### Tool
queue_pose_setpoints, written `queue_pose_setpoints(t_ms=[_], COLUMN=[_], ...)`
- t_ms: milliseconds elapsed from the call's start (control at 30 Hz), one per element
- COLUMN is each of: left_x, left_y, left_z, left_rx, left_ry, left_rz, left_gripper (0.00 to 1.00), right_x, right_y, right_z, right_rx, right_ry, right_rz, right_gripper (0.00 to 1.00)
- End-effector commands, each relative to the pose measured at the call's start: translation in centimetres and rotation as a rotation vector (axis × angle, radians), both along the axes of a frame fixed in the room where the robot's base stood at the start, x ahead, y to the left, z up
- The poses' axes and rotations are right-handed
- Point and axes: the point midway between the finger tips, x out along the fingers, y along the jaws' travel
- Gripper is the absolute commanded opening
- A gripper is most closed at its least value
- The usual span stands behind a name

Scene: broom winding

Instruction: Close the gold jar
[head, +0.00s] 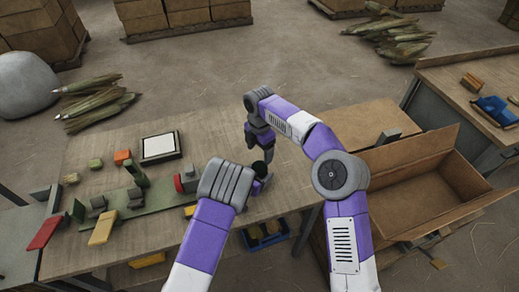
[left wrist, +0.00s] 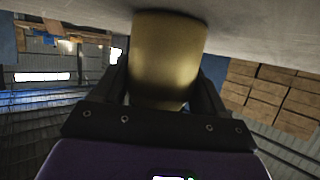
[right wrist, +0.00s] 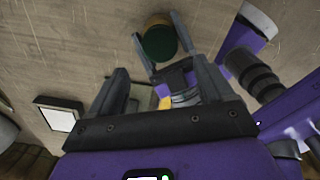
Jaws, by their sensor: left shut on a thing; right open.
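The gold jar (left wrist: 168,60) is between my left gripper's fingers (left wrist: 168,88) in the left wrist view, and they are shut on it. I cannot tell whether that face is a lid or the open mouth. In the head view a dark round top (head: 259,168) shows beside my left gripper, which my forearm mostly hides. My right gripper (head: 262,150) is close above it. Its fingers are open and empty in the right wrist view (right wrist: 160,85). No separate lid is clearly visible.
The wooden table (head: 205,150) holds a white framed panel (head: 160,147), a green rack (head: 120,212) and several coloured blocks to the left. An open cardboard box (head: 415,195) stands at the right. A blue bin (head: 264,233) sits below the front edge.

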Motion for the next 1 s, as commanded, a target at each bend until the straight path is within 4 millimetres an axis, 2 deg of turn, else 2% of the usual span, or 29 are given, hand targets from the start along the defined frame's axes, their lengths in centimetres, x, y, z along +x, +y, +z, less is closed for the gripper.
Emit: queue_pose_setpoints(t_ms=[267,700,1000], left_x=[0.0,0.0,0.0], left_y=[0.0,0.0,0.0], left_z=[0.1,0.1,0.1], left_rx=[-0.001,-0.001,-0.001], left_ry=[-0.002,-0.002,-0.002], left_rz=[0.0,0.0,0.0], left_gripper=[0.0,0.0,0.0], right_x=[0.0,-0.1,0.0], right_y=[0.0,0.0,0.0], right_z=[-0.4,-6.5,-8.1], right_rx=[-0.001,-0.001,0.0], right_ry=[0.001,0.002,0.0], right_rz=[-0.001,-0.001,-0.001], right_gripper=[0.81,0.81,0.81])
